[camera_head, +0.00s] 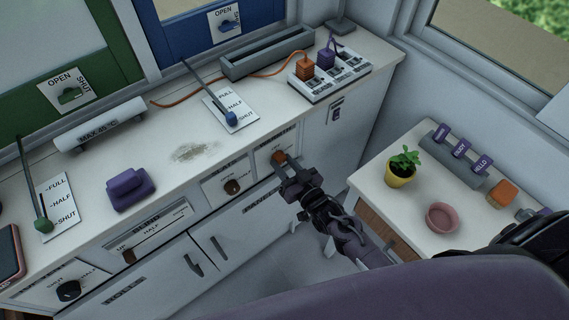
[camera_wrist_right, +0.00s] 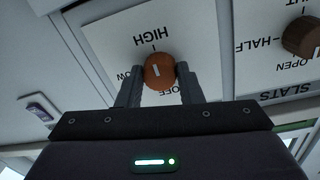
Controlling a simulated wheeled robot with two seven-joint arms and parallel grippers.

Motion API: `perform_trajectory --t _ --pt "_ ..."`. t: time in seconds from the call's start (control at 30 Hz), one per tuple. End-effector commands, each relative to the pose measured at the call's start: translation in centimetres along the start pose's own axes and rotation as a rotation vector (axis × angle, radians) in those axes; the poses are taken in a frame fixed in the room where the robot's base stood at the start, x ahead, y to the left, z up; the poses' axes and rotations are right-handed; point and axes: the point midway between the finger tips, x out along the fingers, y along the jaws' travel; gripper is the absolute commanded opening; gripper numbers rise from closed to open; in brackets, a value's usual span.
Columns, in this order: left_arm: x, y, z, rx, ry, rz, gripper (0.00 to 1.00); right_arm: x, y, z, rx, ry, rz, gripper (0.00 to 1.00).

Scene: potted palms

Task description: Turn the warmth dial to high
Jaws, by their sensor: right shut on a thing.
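The warmth dial (camera_head: 278,157) is an orange knob on a white plate (camera_wrist_right: 110,38) on the front of the white counter. In the right wrist view the dial (camera_wrist_right: 159,71) sits between my two fingers, with the printed HIGH above it, LOW at its left, mostly hidden, and OFF below it. The dial's white mark runs roughly in line with the tick at HIGH. My right gripper (camera_head: 289,169) is shut on the dial; its fingers also show in the wrist view (camera_wrist_right: 158,84). My left gripper is not in view.
A brown slats knob (camera_head: 232,187) is left of the dial. Levers, a purple block (camera_head: 130,188) and a socket strip (camera_head: 328,75) are on the counter (camera_head: 160,120). A side cabinet bears a potted plant (camera_head: 401,170) and a pink bowl (camera_head: 442,217).

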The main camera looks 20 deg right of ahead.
Motion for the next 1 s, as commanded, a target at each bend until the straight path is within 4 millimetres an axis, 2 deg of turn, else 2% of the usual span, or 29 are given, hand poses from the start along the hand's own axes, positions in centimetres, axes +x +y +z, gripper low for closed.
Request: perform_trajectory --t 0.13,0.17,0.33,0.67,1.0 --pt "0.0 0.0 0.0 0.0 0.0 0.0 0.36 -0.1 0.0 0.2 0.002 -0.004 0.0 0.1" --pt "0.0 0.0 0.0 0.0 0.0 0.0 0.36 -0.1 0.0 0.2 0.002 -0.004 0.0 0.34" --pt "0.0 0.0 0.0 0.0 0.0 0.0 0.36 -0.1 0.0 0.1 0.001 -0.003 0.0 0.55" --pt "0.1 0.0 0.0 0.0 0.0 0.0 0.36 -0.5 0.0 0.1 0.0 -0.002 0.0 0.55" --pt "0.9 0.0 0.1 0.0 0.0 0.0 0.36 -5.9 0.0 0.3 0.001 -0.004 0.0 0.55"
